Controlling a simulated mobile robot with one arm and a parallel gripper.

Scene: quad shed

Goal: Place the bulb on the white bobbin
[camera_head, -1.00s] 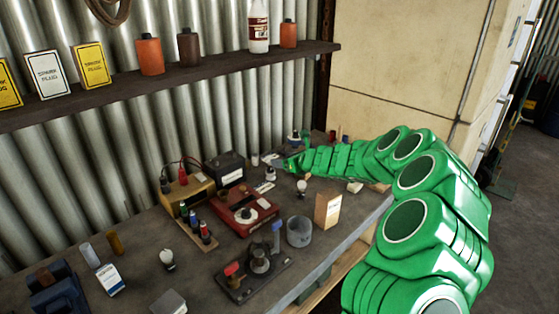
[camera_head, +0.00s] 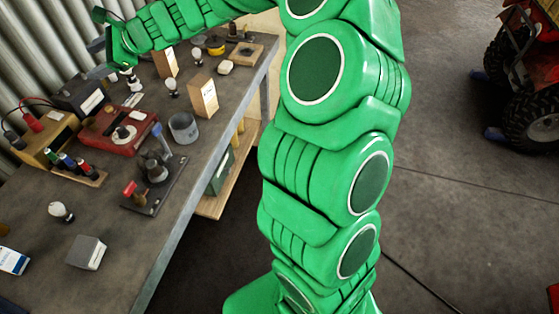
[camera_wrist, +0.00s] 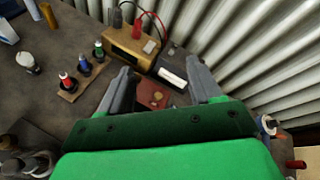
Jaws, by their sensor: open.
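A white and blue piece shows at the right in the wrist view (camera_wrist: 267,125). My gripper (camera_wrist: 160,72) is open and empty above the bench, pointing toward the wall side.
The yellow-brown box with leads (camera_wrist: 133,42), the dark battery (camera_wrist: 172,66) and the marker rack (camera_wrist: 84,73) crowd the back. A grey cup (camera_head: 184,128) and a dark stand (camera_head: 153,180) are nearer. The bench front is partly clear. Corrugated wall stands close behind.

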